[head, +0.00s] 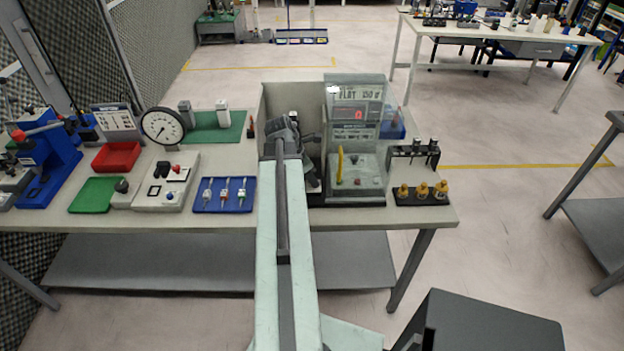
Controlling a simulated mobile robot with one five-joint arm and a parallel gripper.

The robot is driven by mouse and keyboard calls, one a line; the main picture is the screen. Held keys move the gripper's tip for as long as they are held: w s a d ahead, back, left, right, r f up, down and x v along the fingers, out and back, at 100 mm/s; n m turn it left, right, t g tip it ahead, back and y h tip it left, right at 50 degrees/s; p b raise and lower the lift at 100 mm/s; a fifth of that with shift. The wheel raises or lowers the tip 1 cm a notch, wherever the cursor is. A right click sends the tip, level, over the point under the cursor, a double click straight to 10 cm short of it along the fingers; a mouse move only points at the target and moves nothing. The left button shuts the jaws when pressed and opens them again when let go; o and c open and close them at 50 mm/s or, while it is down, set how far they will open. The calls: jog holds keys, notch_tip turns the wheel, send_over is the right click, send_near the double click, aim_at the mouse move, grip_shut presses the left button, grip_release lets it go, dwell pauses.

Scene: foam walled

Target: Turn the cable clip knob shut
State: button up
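My arm reaches forward over the bench in the head view. My gripper (284,133) is at the open front of a beige-walled box (288,92), seen from behind. Its fingers are small and dark, and I cannot tell whether they are open or shut. I cannot pick out the cable clip or its knob for certain. Dark parts show in the box around the gripper, and my arm and gripper hide part of that space.
A black rack with brass fittings (422,191) is farther right. A blue tray (225,195), a dial gauge (162,126) and a red bin (117,156) are left on the bench (150,221).

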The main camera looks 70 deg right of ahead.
jog(key=shift+d, duration=0.1)
grip_shut()
jog(key=m+y, duration=0.1)
jog(key=m, duration=0.2)
jog(key=m+g, duration=0.1)
jog(key=m, duration=0.1)
jog(key=shift+w+d+m+y, duration=0.2)
jog(key=shift+m+y, duration=0.2)
jog(key=m, duration=0.2)
jog(key=m+y, duration=0.1)
jog(key=m, duration=0.1)
jog(key=shift+d+y, duration=0.15)
jog(key=shift+y, duration=0.15)
jog(key=shift+m+y, duration=0.6)
jog(key=shift+m, duration=1.1)
